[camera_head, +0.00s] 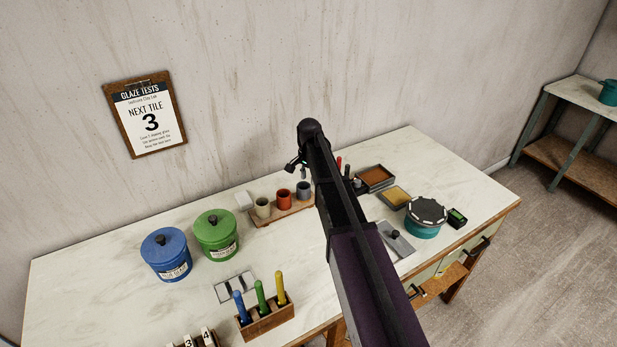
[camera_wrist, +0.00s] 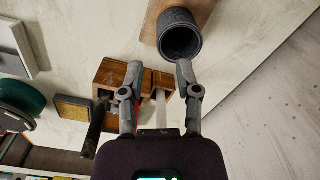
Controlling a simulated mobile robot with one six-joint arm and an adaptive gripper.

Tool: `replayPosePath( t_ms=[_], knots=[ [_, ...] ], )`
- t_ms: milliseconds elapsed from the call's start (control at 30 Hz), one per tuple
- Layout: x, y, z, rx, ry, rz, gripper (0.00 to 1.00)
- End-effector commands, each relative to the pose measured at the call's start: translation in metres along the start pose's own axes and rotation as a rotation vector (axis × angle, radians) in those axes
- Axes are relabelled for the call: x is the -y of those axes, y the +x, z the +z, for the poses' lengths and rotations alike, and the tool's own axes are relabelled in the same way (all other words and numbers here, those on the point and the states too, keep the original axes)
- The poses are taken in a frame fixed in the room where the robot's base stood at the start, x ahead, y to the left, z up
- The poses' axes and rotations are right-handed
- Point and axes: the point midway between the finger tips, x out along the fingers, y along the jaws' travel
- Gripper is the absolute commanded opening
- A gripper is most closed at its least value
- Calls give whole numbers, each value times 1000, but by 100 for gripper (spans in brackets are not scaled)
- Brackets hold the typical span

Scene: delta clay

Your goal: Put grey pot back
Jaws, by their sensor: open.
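A dark blue-grey pot (camera_wrist: 180,36) stands on the end of a wooden board (camera_wrist: 206,12) in the wrist view. In the head view this pot (camera_head: 303,190) is at the right end of the board (camera_head: 272,217), beside a red pot (camera_head: 284,197) and a grey-beige pot (camera_head: 263,208). My gripper (camera_wrist: 158,73) is open with nothing between its fingers. Its right fingertip overlaps the pot's rim in the wrist view; I cannot tell if they touch. In the head view my gripper (camera_head: 297,166) is partly hidden behind my arm, above the pots.
A wooden tool holder (camera_wrist: 118,75) lies beneath my fingers in the wrist view. Blue (camera_head: 166,254) and green (camera_head: 216,234) canisters stand left. A teal container (camera_head: 424,220) and shallow trays (camera_head: 375,177) are right of my arm.

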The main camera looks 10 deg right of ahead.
Motion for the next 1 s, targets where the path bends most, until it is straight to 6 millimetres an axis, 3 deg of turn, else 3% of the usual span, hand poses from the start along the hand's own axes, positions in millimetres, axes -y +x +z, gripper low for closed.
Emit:
replayPosePath(
  t_ms=[100, 500, 1000],
  knots=[
    [0, -15, 0, 0, 0, 0, 43],
    [0, -43, 0, 0, 0, 0, 43],
    [0, -47, 0, 0, -1, 0, 43]
  ],
)
